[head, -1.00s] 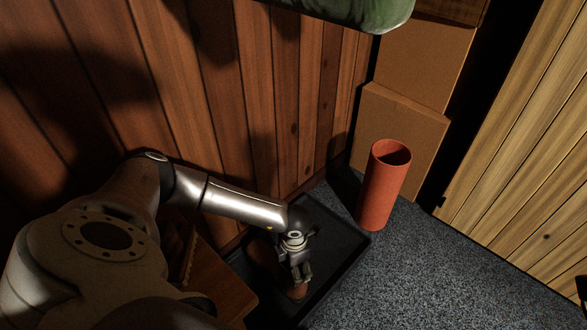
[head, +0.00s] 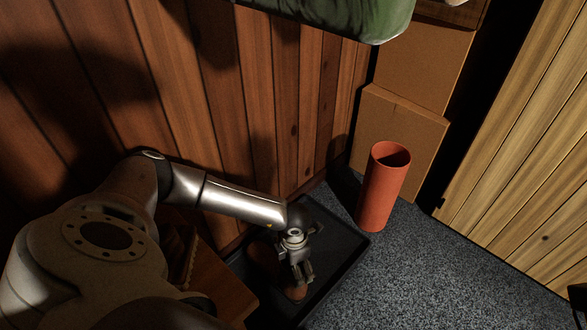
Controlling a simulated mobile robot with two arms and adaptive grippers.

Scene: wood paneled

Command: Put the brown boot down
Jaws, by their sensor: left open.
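The brown boot (head: 296,292) is in the black tray (head: 343,245) on the floor, mostly hidden under my left gripper and in shadow. My left gripper (head: 303,277) is open and points down right over the boot. Whether its fingers touch the boot cannot be told. My right gripper is not in view.
A red-orange cylinder (head: 376,200) stands open-topped on the grey carpet (head: 440,275) right of the tray. Cardboard boxes (head: 400,135) stand behind it. A wooden piece (head: 222,288) is left of the tray. A green object (head: 350,15) hangs over the top.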

